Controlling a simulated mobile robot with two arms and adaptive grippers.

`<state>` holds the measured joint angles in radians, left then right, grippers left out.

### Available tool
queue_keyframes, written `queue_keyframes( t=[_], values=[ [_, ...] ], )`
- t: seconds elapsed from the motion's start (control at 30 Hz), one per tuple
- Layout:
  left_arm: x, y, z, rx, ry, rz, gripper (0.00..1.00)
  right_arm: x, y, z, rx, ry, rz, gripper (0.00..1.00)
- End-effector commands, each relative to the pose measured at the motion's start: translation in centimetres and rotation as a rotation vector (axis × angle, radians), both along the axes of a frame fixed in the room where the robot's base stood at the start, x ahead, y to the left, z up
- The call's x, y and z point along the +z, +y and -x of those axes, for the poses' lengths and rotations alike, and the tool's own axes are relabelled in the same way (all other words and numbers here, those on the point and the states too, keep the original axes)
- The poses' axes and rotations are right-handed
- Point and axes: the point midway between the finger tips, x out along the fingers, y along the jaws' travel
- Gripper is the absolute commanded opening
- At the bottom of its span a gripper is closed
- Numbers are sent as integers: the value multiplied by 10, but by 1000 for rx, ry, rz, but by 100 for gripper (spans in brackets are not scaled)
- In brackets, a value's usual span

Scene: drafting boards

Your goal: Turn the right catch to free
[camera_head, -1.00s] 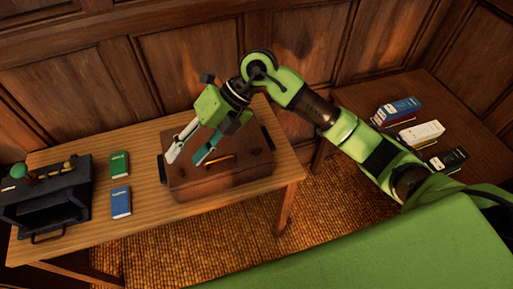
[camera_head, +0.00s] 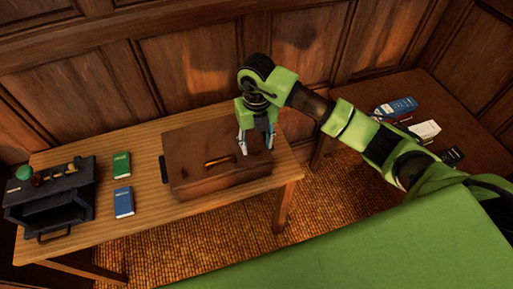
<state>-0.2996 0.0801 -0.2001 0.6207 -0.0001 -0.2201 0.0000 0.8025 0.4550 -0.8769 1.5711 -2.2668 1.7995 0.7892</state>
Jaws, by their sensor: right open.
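A brown case (camera_head: 190,150) lies shut on the wooden table, with a tan handle (camera_head: 219,161) on its top. My right gripper (camera_head: 257,149) points down at the right part of the case, to the right of the handle. Its two fingers are apart, with the tips at or just above the case's surface. The right catch cannot be made out; it may be hidden at the fingers. Whether the fingertips touch anything cannot be told. My left gripper is not in view.
A green book (camera_head: 121,165) and a blue book (camera_head: 124,202) lie left of the case. A dark open box (camera_head: 50,212) stands at the table's left end. Several boxes or books, one blue (camera_head: 396,107), lie on the right table (camera_head: 440,95). Panelled wall stands behind.

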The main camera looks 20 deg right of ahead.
Motion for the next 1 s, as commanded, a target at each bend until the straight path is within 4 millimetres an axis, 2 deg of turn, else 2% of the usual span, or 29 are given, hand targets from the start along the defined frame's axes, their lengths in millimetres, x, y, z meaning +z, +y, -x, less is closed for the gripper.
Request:
queue_keyframes(
  t=[0.1,0.3,0.67,0.83,1.0],
  values=[
    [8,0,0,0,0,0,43,-20,0,1,0,4,0,43],
    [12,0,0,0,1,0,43,-41,1,0,1,1,-2,43],
    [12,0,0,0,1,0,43,-47,0,0,1,-1,-1,43],
    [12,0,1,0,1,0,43,-47,0,0,1,-1,-1,0],
    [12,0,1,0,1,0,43,-46,1,0,1,-1,-2,0]
  ],
)
